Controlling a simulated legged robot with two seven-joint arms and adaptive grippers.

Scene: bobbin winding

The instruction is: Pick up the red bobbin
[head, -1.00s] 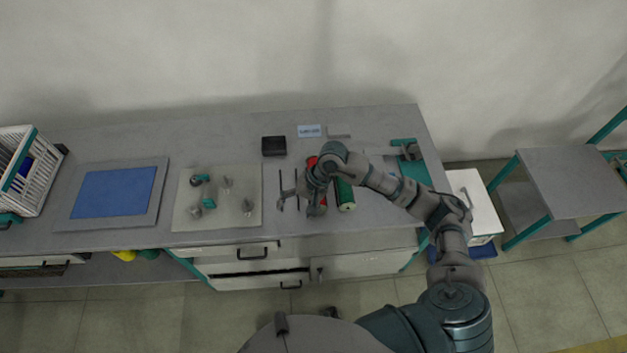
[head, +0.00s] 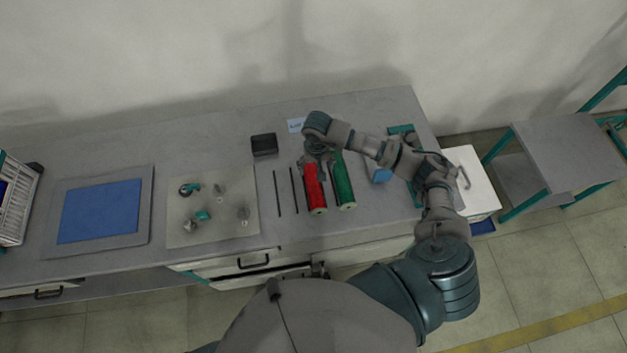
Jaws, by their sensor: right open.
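The red bobbin (head: 314,194) lies on the grey bench with its near end toward me. The green bobbin (head: 343,183) lies just to its right, nearly parallel. My right gripper (head: 316,172) is open over the far part of the red bobbin, and its fingers hide that part. I cannot tell whether the fingers touch the bobbin. My left gripper is not in view.
Two thin dark rods (head: 286,192) lie left of the red bobbin. A pale board (head: 226,233) with small teal and grey parts, a black box (head: 264,144) and a blue mat (head: 100,211) are further left.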

